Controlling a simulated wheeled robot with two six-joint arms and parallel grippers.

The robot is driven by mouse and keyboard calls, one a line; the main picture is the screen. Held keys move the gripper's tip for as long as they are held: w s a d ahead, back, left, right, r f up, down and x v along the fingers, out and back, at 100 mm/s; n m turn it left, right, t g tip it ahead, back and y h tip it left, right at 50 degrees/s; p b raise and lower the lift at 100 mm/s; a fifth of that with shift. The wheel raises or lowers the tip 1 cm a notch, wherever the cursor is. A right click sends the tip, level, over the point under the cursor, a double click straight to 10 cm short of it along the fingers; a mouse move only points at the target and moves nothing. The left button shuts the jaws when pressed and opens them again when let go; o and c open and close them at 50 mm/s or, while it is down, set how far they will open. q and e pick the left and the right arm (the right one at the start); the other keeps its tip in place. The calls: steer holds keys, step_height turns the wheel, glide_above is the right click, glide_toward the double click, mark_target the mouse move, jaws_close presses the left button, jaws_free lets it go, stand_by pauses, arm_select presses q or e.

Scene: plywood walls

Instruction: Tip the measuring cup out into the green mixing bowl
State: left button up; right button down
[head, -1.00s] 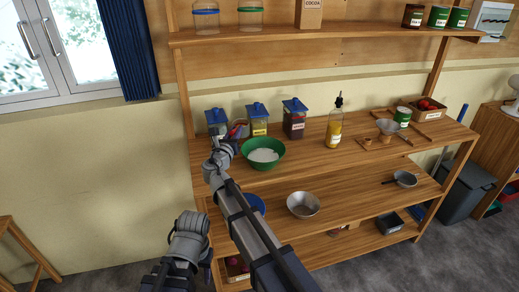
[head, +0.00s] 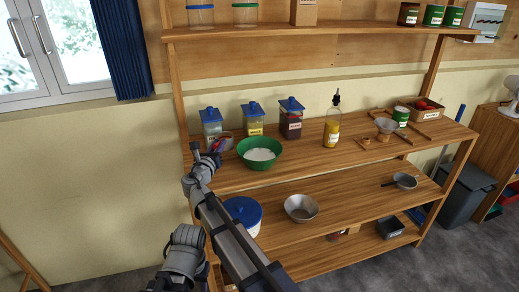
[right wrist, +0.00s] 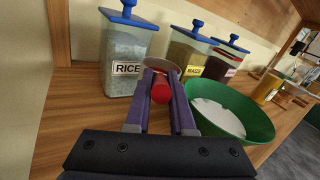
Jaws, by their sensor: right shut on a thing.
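The measuring cup (right wrist: 161,66) has a metal rim and a red handle (right wrist: 160,90). My right gripper (right wrist: 160,100) is shut on that handle. In the head view the cup (head: 224,141) is just left of the green mixing bowl (head: 262,163), in front of the rice jar. The cup looks roughly upright; I cannot tell what is in it or whether it touches the shelf. The bowl stands on the upper wooden surface with white contents, and it also shows right of the gripper in the right wrist view (right wrist: 235,120). My left gripper is not in view.
The rice jar (right wrist: 124,60), maize jar (right wrist: 187,50) and another blue-lidded jar (head: 291,120) stand behind. A yellow bottle (head: 332,130) stands to the right of the bowl. A metal bowl (head: 301,208) and a blue-lidded tub (head: 243,213) are on the shelf below.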

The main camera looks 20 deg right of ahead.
steer(key=s+d+r+m+p, duration=0.2)
steer(key=d+r+m+p, duration=0.1)
steer(key=d+r+m, duration=0.1)
steer(key=shift+s+r+m+p, duration=0.2)
steer(key=shift+m+p, duration=0.15)
steer(key=shift+m, duration=0.15)
steer(key=shift+s+d+r+m+h, duration=0.15)
steer(key=shift+s+d+m, duration=0.15)
steer(key=shift+d+m, duration=0.3)
steer(key=shift+s+d+r+m+h, duration=0.15)
steer(key=shift+s+d+m, duration=0.1)
steer(key=shift+d+m, duration=0.35)
stand_by(0.6)
steer(key=shift+s+d+f+m+b, duration=0.25)
steer(key=shift+f+m+b, duration=0.3)
steer(key=shift+m, duration=0.35)
stand_by(0.4)
steer(key=shift+s+d+r+m, duration=0.1)
steer(key=shift+d+r+m, duration=0.1)
steer(key=shift+m, duration=0.75)
steer(key=shift+s+d+r+m, duration=0.1)
steer(key=shift+d+m, duration=0.1)
steer(key=shift+m, duration=0.75)
stand_by(0.9)
steer(key=shift+d+f+m+h+b, duration=0.25)
steer(key=shift+f+m+b, duration=0.2)
steer(key=shift+f+m, duration=0.3)
stand_by(0.5)
